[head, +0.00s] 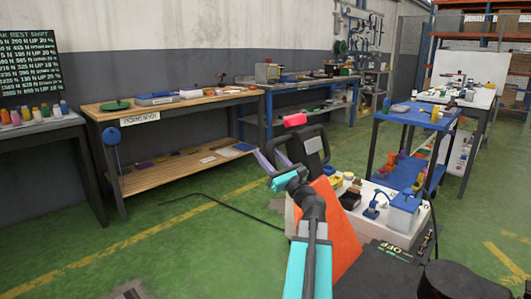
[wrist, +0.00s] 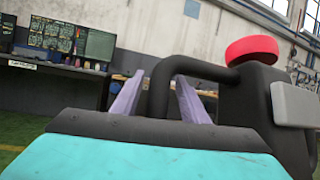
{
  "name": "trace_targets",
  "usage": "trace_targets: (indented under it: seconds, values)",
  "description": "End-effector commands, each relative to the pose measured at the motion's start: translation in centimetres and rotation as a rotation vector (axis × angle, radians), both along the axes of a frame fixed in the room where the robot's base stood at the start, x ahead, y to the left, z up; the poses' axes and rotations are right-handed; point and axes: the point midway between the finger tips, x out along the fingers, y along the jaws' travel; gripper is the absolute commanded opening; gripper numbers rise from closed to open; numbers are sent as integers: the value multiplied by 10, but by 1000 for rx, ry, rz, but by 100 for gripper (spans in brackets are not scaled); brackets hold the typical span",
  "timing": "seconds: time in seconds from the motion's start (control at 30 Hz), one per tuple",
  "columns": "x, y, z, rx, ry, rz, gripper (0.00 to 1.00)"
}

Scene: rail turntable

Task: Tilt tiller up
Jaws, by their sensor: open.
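The tiller head (head: 312,147) is black and grey, with a black loop handle and a red button (head: 295,120) on top. It leans above an orange part (head: 338,225). In the wrist view the loop handle (wrist: 200,66) and the red button (wrist: 253,50) are close in front of me. My gripper (head: 273,157) is at the left side of the tiller head. Its two purple fingers are open in the wrist view (wrist: 160,80). The left bar of the loop appears between them, and a gap shows beside it. Contact cannot be told. My arm hides the lower tiller.
A white cabinet top (head: 400,235) with small parts and a blue box (head: 404,212) is right of the tiller. A blue cart (head: 410,122) stands behind. A wooden workbench (head: 170,102) lines the wall. A black cable (head: 215,200) lies on the green floor, otherwise clear at left.

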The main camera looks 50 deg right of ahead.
Motion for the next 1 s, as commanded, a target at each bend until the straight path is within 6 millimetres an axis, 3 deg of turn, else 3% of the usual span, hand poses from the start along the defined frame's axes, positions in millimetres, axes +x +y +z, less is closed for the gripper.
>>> trace_targets:
  seconds: [0.5,1.0]
  values:
    - [-63,19,-25,2,-1,-1,40]
    - [-68,18,-32,-2,0,2,40]
